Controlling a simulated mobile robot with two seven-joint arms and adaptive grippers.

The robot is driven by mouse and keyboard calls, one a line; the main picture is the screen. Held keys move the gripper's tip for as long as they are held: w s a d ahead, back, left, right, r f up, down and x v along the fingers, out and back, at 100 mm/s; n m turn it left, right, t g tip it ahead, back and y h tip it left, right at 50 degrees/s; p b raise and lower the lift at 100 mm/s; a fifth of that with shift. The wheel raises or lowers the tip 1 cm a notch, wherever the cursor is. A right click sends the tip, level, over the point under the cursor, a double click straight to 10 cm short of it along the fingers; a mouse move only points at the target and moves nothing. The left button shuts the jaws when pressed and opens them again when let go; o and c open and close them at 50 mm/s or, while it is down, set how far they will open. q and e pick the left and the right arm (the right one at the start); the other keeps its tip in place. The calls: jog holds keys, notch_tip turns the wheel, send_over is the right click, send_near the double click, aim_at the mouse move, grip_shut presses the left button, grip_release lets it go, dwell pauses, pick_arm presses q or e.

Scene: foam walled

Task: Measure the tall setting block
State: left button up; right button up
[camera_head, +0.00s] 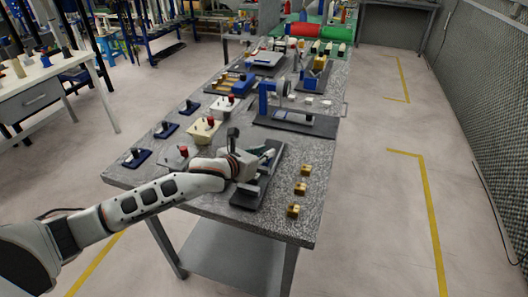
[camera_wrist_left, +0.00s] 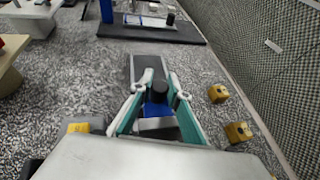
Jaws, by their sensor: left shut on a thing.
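My left gripper (camera_head: 267,156) reaches over a dark grey fixture (camera_head: 246,200) near the front of the table. In the left wrist view its teal-and-white fingers (camera_wrist_left: 161,82) are shut on a blue piece with a black round knob (camera_wrist_left: 158,92). A grey rail (camera_wrist_left: 150,66) extends beyond it. Several brass-coloured blocks stand in a row right of the fixture: a far one (camera_head: 306,169), a middle one (camera_head: 300,188) and a near one (camera_head: 293,211). I cannot tell which is the tall setting block. My right gripper is not in view.
A blue-framed fixture on a dark plate (camera_head: 288,123) stands behind. Red-knobbed boxes (camera_head: 203,130) and small dark-blue holders (camera_head: 137,157) line the left side. The table's right front strip is clear beside the brass blocks. A mesh wall (camera_head: 488,100) stands far right.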

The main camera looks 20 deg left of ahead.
aim_at(260, 166)
pick_arm(q)
jog(key=s+p, duration=0.2)
jog(key=s, duration=0.1)
jog(key=shift+s+a+r, duration=0.1)
jog(key=shift+s, duration=0.35)
jog(key=o, duration=1)
jog(key=shift+c, duration=0.2)
jog(key=v, duration=1.2)
jog(key=shift+s, duration=0.1)
